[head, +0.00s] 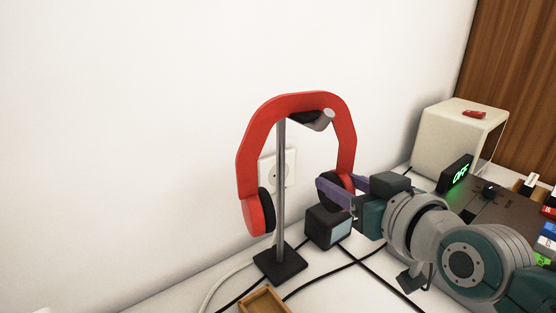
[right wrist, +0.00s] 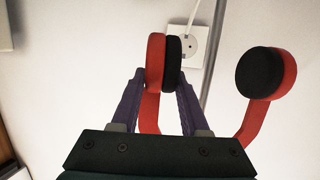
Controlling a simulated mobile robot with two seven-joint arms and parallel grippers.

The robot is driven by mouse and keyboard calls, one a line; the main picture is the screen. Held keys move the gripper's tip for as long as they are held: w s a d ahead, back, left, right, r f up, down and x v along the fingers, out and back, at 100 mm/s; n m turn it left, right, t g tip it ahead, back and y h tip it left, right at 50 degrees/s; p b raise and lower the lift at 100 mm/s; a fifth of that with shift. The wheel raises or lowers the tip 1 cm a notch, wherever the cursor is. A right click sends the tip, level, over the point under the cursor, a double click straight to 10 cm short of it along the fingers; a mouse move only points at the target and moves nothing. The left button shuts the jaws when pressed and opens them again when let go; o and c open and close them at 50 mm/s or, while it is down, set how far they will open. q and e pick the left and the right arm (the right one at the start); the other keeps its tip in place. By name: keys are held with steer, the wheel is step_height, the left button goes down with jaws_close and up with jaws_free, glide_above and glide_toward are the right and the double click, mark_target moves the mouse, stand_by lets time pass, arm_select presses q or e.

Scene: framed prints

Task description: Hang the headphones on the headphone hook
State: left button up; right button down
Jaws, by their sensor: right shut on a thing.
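The red headphones (head: 347,130) with black ear pads are upright at the stand, band uppermost. The headphone hook (head: 322,121) is a grey peg at the top of a thin pole (head: 281,190) on a dark square base (head: 280,262). The band arches over the peg; I cannot tell whether it rests on it. My right gripper (head: 338,184) is shut on the right-hand ear cup. In the right wrist view its fingers (right wrist: 160,82) flank that red and black cup (right wrist: 155,60), and the other cup (right wrist: 266,74) hangs free. My left gripper is out of view.
A dark cube with a pale screen (head: 341,229) stands close under my right gripper. A wall socket (head: 268,170) is behind the stand. Cables cross the white tabletop, with a wooden tray (head: 264,301) in front. A cream box (head: 450,140) and green-lit clock (head: 456,174) stand right.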

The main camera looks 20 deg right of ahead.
steer(key=shift+c, duration=1.6)
jaws_free()
steer(key=p+v, duration=0.2)
steer(key=v, duration=0.8)
